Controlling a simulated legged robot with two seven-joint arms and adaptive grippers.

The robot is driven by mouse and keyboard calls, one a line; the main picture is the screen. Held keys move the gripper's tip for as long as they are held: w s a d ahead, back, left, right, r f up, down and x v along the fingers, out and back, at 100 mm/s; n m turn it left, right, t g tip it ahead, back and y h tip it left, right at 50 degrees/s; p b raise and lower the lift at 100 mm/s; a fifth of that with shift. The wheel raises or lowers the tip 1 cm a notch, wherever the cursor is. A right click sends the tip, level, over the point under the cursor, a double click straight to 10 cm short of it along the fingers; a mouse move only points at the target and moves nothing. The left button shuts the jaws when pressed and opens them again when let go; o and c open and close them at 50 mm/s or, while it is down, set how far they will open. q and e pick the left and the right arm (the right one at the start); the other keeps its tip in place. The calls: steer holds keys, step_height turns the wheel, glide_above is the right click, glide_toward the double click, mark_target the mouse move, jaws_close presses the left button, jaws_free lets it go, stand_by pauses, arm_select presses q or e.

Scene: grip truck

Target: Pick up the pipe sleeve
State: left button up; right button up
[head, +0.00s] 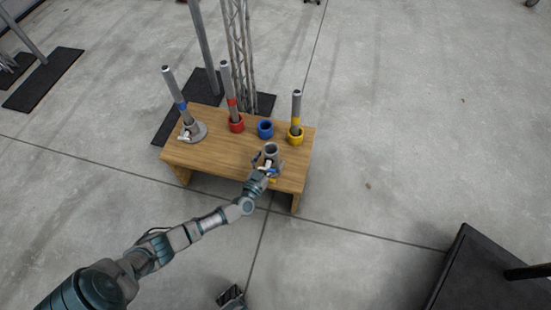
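A grey pipe sleeve (271,149), a short hollow cylinder with its open end up, is at the front right of the wooden table (222,154). My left gripper (267,163) is at the sleeve, with its fingers close around the lower part. The view is too small to tell whether they are shut on it. The sleeve's lower end is hidden by the gripper. A dark part with a teal edge at the bottom of the view looks like my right gripper (231,296). It is away from the table, and its opening is unclear.
On the table, grey pipes stand in a grey flanged base (193,132), a red holder (236,124) and a yellow holder (296,136). A blue holder (265,129) is empty. A metal truss (240,60) rises behind. A dark platform (485,275) is at lower right.

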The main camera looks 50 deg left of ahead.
arm_select(q)
steer(key=shift+w+d+r, duration=0.1)
steer(key=shift+d+r, duration=0.1)
steer(key=shift+r, duration=0.2)
steer(key=shift+d+r, duration=0.1)
steer(key=shift+d, duration=0.05)
steer(key=shift+c, duration=0.7)
steer(key=c, duration=0.8)
jaws_close()
steer(key=shift+a, duration=0.2)
